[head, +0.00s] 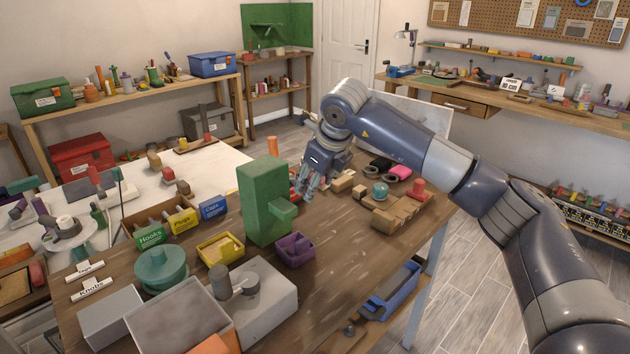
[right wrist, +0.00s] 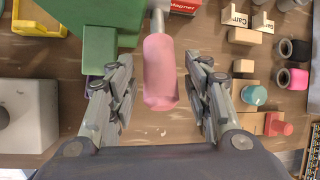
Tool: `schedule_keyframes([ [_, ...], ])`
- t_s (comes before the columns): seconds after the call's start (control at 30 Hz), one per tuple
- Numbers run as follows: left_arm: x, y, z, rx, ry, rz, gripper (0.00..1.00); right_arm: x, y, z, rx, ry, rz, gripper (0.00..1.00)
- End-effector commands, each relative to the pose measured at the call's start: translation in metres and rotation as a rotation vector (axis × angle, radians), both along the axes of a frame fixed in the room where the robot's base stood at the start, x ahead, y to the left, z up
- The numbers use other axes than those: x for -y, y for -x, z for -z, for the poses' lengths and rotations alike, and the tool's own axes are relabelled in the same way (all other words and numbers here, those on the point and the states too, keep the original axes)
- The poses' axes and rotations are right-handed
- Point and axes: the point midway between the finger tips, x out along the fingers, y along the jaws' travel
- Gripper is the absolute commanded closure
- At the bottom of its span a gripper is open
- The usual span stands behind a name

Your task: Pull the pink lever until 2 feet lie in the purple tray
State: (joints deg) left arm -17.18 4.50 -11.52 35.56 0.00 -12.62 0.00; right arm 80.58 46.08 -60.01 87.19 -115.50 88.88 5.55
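A tall green dispenser (head: 262,205) with a short chute stands on the wooden table in the head view. The purple tray (head: 295,250) sits below its chute; I can make out no feet in it. My right gripper (head: 308,186) is behind and right of the dispenser. In the right wrist view the pink lever (right wrist: 160,72) lies between the spread fingers of my right gripper (right wrist: 160,108), with clear gaps on both sides. The lever is hidden in the head view. The green dispenser (right wrist: 99,50) is close to the left finger. My left gripper is not in view.
A yellow tray (head: 221,249) and a grey box-shaped device (head: 262,290) stand near the purple tray. Wooden blocks (head: 398,212), a teal knob (head: 380,190) and a red piece (head: 418,187) lie right of my gripper. Bare tabletop is in front of the purple tray.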

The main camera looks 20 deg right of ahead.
Motion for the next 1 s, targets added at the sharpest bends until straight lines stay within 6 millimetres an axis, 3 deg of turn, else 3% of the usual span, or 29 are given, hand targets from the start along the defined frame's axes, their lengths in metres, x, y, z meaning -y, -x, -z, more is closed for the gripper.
schedule_keyframes([
  [0.23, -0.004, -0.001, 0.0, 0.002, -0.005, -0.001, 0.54, 0.0, 0.003, -0.009, 0.004, -0.001, -0.001, 0.54],
  [0.7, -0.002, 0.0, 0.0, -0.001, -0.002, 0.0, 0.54, 0.0, 0.047, -0.087, 0.004, 0.0, 0.0, 0.54],
  [1.0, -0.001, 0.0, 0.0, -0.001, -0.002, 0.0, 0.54, 0.001, 0.058, -0.105, 0.0, 0.001, 0.001, 0.54],
])
